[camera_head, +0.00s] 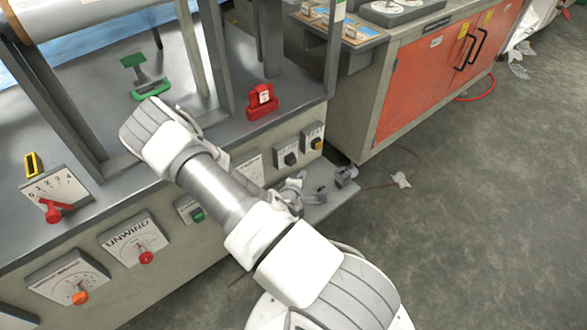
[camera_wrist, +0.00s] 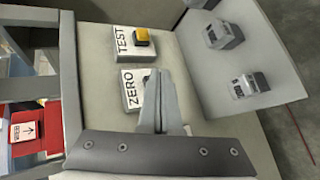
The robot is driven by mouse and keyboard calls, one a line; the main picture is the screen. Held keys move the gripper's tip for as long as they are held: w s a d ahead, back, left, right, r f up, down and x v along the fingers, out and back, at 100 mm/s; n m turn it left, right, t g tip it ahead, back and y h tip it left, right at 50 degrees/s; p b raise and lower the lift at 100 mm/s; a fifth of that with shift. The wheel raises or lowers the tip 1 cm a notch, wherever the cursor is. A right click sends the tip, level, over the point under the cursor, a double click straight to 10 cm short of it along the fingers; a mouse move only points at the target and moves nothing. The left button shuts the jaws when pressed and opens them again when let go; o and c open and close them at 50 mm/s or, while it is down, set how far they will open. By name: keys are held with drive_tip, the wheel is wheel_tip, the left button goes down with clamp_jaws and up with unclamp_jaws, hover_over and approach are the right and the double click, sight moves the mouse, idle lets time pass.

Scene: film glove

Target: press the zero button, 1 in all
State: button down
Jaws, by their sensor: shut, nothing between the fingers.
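The zero button's pale plate, labelled ZERO (camera_wrist: 131,92), is on the grey front panel in the wrist view. Its dark button is mostly hidden behind my fingertips. In the head view the dark zero button (camera_head: 290,159) shows on its plate, left of the yellow-button plate. My gripper (camera_wrist: 162,74) is shut and empty, with its fingertips over the right side of the ZERO plate in the wrist view. I cannot tell whether they touch the button. In the head view the arm largely hides the gripper.
The TEST plate with a yellow button (camera_wrist: 142,35) is beside the zero plate. A low shelf (camera_head: 326,207) with small grey devices juts out below the panel. A red block (camera_head: 262,103) and green stand (camera_head: 147,82) are on the machine top. Floor at right is mostly clear.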

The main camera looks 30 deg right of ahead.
sight(293, 162)
drive_tip(key=s+d+f+n+t+b, duration=0.3)
drive_tip(key=f+n, duration=0.2)
drive_tip(key=n, duration=0.2)
drive_tip(key=shift+s+d+t, duration=0.2)
drive_tip(key=shift+t, duration=0.2)
drive_tip(key=w+b, duration=0.1)
drive_tip(key=w, duration=0.7)
drive_tip(key=shift+w+a, duration=0.35)
drive_tip(key=shift+w, duration=0.05)
drive_tip(key=shift+w, duration=0.15)
idle(1.5)
drive_tip(key=shift+w+b, duration=0.3)
